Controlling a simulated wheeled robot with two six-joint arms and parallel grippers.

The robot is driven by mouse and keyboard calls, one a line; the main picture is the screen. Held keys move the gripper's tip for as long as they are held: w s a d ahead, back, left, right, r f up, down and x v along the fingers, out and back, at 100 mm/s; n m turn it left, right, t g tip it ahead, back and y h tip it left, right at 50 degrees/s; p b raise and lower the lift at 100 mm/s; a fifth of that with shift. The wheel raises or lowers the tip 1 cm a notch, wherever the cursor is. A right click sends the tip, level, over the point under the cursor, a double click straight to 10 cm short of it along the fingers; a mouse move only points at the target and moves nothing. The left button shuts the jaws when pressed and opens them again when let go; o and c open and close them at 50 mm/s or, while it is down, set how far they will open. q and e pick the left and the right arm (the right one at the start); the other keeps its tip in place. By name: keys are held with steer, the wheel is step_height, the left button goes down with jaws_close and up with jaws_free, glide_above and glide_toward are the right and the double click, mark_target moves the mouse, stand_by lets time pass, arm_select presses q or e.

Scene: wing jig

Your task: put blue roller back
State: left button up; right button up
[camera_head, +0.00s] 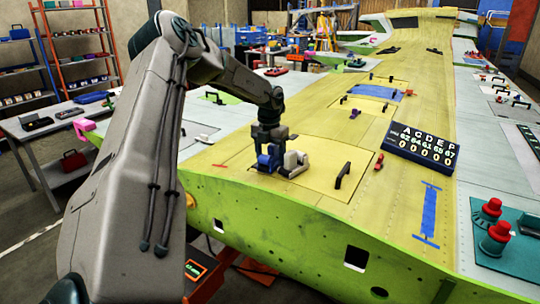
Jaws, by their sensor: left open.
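My left gripper (270,143) points down over the yellow wing panel, coming in from the left. It is open. Directly beneath it is a small blue thing (267,160), which may be the blue roller; the gripper partly covers it and I cannot tell whether the fingers touch it. A pale grey-white piece (294,164) sits right beside the blue thing on the panel. My right gripper is not in view.
A black handle (342,175) stands on the panel to the right, with a dark number board (422,145) beyond. Blue tape (429,212) marks the wing. A teal mat (515,250) at right holds red-topped pieces (495,238). The green wing edge (290,225) drops off in front.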

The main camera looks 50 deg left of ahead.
arm_select(q)
steer(key=shift+r+p, duration=0.35)
steer(key=shift+r, duration=0.35)
step_height(320, 180, up, 12)
steer(key=b, duration=0.3)
steer(key=shift+s+f+b, duration=0.25)
steer(key=shift+b, duration=0.1)
